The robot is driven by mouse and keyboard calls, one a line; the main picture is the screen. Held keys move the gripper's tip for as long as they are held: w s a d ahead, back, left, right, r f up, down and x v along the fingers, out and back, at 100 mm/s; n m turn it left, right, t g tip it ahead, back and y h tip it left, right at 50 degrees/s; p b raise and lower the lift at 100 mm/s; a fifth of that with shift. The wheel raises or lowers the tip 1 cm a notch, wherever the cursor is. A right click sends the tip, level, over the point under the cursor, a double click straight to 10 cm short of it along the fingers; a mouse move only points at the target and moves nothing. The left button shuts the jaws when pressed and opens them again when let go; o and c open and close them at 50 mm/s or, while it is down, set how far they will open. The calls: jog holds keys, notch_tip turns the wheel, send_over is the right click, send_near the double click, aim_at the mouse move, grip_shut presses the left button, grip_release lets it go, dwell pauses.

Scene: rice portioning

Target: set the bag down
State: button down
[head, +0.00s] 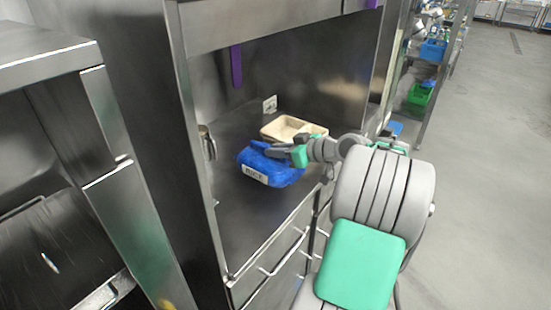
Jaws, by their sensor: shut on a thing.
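The blue bag (268,168) with a white "RICE" label is at the metal counter, in the middle of the head view. My gripper (272,151) reaches in from the right and is shut on the top of the bag. The bag is close to the counter surface (232,225); I cannot tell whether its underside touches it. The fingertips are partly lost against the blue of the bag.
A beige compartment tray (286,128) stands just behind the bag. A metal container (207,143) is at the left by the cabinet post. The counter's front part is clear. Shelves with a green bin (420,94) and a blue bin (433,50) stand at the right.

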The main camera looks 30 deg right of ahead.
jog(key=shift+w+d+f, duration=0.4)
jog(key=shift+w+f, duration=0.3)
jog(key=shift+w, duration=0.05)
notch_tip(320, 180, down, 3)
jog(key=shift+w+d+f+p, duration=0.1)
jog(key=shift+w+d+p, duration=0.05)
jog(key=shift+p, duration=0.4)
jog(key=shift+f, duration=0.4)
jog(key=c, duration=1.9)
grip_release()
jog(key=shift+f+b, duration=0.2)
jog(key=shift+b, duration=0.1)
jog(key=o, duration=0.5)
jog(key=shift+r, duration=0.1)
